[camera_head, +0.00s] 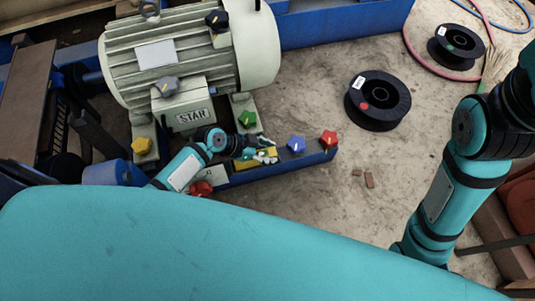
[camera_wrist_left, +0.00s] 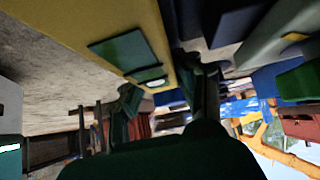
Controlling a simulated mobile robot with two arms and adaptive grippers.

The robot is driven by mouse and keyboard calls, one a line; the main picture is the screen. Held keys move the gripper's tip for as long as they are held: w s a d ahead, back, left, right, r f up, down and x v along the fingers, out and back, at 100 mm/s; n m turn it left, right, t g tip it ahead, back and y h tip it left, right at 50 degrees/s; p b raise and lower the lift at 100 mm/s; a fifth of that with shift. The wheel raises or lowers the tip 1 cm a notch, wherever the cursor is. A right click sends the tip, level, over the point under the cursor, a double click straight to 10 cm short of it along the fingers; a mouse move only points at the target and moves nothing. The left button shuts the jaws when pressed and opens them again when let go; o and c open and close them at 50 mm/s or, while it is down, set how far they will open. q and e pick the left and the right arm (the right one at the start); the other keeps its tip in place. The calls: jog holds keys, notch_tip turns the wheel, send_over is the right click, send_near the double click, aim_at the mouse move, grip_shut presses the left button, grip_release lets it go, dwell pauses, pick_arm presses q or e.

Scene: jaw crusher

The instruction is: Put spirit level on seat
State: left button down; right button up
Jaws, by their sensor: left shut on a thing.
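The spirit level is a yellow bar with dark green panels and fills the upper left of the left wrist view (camera_wrist_left: 95,28). In the head view a small yellow part of it (camera_head: 242,166) shows at the blue rail, partly covered by the gripper. My left gripper (camera_head: 266,156) is shut on it, low over the rail in front of the motor; its fingers show dark in the left wrist view (camera_wrist_left: 165,98). I cannot tell which surface is the seat, nor whether the level touches the rail (camera_head: 285,168). My right arm comes in at the right; its gripper is out of view.
A grey motor (camera_head: 180,60) stands behind the rail. A green knob (camera_head: 247,119), a blue knob (camera_head: 296,144) and red knobs (camera_head: 328,139) surround the gripper. Black spools (camera_head: 377,100) and small brick pieces (camera_head: 369,180) lie on the otherwise open floor to the right.

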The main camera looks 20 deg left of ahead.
pick_arm(q)
jog(key=shift+f, duration=0.15)
jog(key=c, duration=0.9)
grip_release()
